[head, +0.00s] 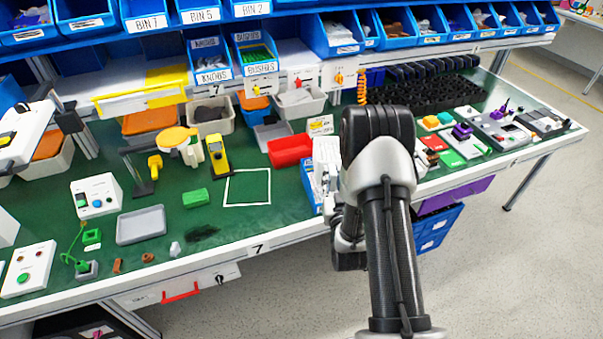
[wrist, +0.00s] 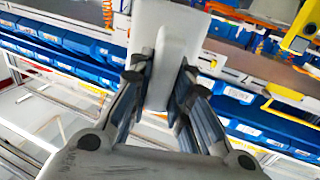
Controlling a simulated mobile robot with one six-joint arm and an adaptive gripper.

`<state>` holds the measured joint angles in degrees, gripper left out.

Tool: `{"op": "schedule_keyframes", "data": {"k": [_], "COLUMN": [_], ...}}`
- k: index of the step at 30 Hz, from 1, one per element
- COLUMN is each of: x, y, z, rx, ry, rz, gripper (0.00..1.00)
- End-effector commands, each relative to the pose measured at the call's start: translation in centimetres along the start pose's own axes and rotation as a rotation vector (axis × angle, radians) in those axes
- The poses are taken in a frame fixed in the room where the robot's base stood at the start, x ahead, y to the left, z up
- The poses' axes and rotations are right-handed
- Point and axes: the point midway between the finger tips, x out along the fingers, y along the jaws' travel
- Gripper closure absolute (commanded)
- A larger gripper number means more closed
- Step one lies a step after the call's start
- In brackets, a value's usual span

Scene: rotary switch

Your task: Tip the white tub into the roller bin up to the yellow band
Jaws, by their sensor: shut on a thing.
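My gripper (wrist: 162,85) is shut on the handle of a pale grey-white tub (wrist: 181,18), seen at the top middle of the wrist view. One finger sits on each side of the upright handle. The tub's mouth and contents are hidden from this side. In the head view my arm covers the gripper, and I cannot make out the tub there. I cannot tell for certain which bin is the roller bin, and no yellow band on it is clear to me.
Blue labelled bins (head: 210,60) line the rack behind the green bench (head: 220,222). A red bin (head: 290,150), a yellow handheld tool (head: 217,155), a grey tray (head: 141,226) and a white square outline (head: 247,187) lie left of my arm. Switch boxes stand further left.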

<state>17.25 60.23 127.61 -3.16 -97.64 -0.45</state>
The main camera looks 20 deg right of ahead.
Motion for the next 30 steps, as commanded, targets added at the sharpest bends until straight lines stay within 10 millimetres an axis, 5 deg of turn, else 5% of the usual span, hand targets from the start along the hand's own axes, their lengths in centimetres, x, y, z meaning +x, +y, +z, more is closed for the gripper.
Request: {"op": "schedule_keyframes", "data": {"k": [30], "x": [0.0], "y": [0.1], "z": [-2.0], "rx": [0.000], "ry": [-0.339], "rz": [0.002], "gripper": [1.00]}}
